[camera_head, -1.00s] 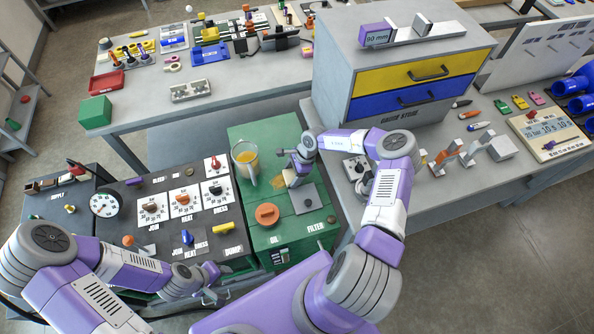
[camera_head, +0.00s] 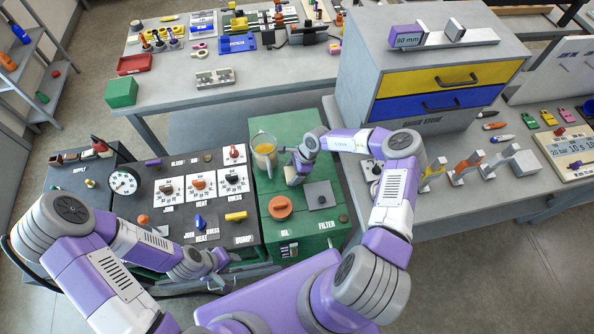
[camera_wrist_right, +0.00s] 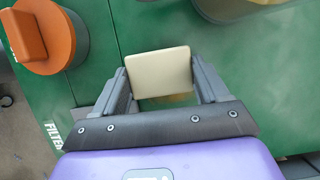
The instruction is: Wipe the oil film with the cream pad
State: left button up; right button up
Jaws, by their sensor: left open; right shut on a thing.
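The cream pad (camera_wrist_right: 160,72) is between the fingers of my right gripper (camera_wrist_right: 163,88), which is shut on it. In the head view my right gripper (camera_head: 294,178) is low over the green unit's top (camera_head: 270,180), just right of the jug; whether the pad touches the surface I cannot tell. No oil film shows clearly now; its spot beside the jug is largely behind the gripper. My left gripper (camera_head: 218,272) is open and empty, near the front edge of the dark control panel.
A glass jug of amber liquid (camera_head: 264,152) stands close left of my right gripper. An orange cap (camera_head: 280,207) and a grey square plate (camera_head: 320,195) are nearer the front. The grey drawer cabinet (camera_head: 425,75) rises behind and right.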

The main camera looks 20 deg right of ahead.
jog(key=shift+w+a+f, duration=0.1)
jog(key=shift+w+a, duration=0.1)
jog(key=shift+a, duration=0.7)
jog(key=shift+w+a, duration=0.15)
jog(key=shift+a, duration=0.75)
jog(key=shift+s+d, duration=0.2)
jog(key=shift+d, duration=0.8)
jog(key=shift+s+d, duration=0.2)
jog(key=shift+d, duration=0.75)
jog(key=shift+s+d+f, duration=0.1)
jog(key=shift+s+d, duration=0.2)
jog(key=shift+d, duration=0.7)
jog(key=shift+s+d, duration=0.25)
jog(key=shift+d, duration=0.75)
jog(key=shift+s+d, duration=0.25)
jog(key=shift+d, duration=0.7)
jog(key=shift+s+d, duration=0.25)
jog(key=shift+d, duration=0.65)
notch_tip(320, 180, up, 6)
jog(key=p, duration=0.4)
